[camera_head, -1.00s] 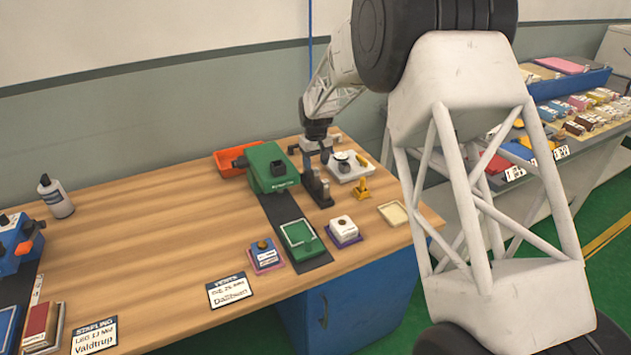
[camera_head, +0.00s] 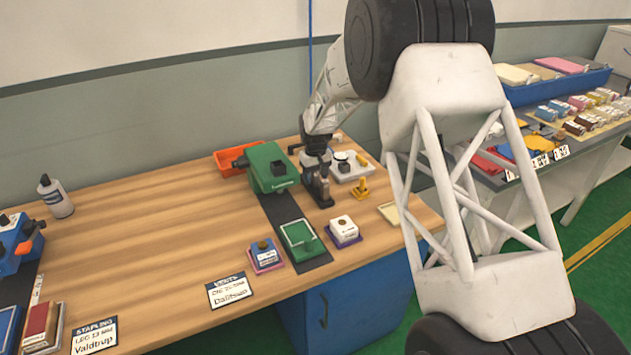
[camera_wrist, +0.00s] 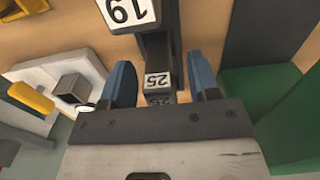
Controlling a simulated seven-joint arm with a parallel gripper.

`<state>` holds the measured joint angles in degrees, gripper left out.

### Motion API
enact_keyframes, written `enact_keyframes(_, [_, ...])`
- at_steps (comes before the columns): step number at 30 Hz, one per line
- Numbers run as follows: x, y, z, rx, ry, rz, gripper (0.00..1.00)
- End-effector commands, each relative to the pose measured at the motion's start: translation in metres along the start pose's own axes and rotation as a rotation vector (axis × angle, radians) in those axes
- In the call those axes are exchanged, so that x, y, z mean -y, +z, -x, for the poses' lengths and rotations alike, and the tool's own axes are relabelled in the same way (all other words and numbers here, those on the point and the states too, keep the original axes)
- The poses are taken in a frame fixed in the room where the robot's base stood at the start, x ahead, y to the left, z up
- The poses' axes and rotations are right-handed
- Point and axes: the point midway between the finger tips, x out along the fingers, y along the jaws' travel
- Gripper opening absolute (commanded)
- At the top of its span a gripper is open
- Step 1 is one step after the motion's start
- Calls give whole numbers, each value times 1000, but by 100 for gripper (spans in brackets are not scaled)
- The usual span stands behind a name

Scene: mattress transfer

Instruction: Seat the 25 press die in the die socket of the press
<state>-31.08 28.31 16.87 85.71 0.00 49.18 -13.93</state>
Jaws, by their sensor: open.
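In the wrist view, the 25 press die (camera_wrist: 158,81) is a dark block with a white label reading 25. It lies between the blue-tipped fingers of my gripper (camera_wrist: 162,82), which is open, with visible space on both sides. A second block labelled 19 (camera_wrist: 128,10) is just beyond it on the same dark stand. In the head view my gripper (camera_head: 315,180) is low at this dark stand (camera_head: 324,201), and largely hides the dies. The green press (camera_head: 268,168) stands just left of my gripper. I cannot make out its die socket.
A white plate with a dark block (camera_head: 352,168) and a yellow stand (camera_head: 360,188) are close right of my gripper. An orange tray (camera_head: 228,163) is behind the press. A green pad (camera_head: 299,237) and stamps are in front. The table's left middle is clear.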

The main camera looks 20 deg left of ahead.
Motion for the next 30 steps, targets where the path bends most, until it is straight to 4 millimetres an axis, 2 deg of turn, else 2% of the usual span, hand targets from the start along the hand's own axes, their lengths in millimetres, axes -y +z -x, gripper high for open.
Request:
enact_keyframes(18, [0, 0, -3, -1, 0, 0, 55])
enact_keyframes(27, [0, 0, -3, -1, 0, 0, 9])
enact_keyframes(29, [0, 0, -3, -1, 0, 0, 0])
enact_keyframes(30, [0, 0, -3, -1, 0, 0, 0])
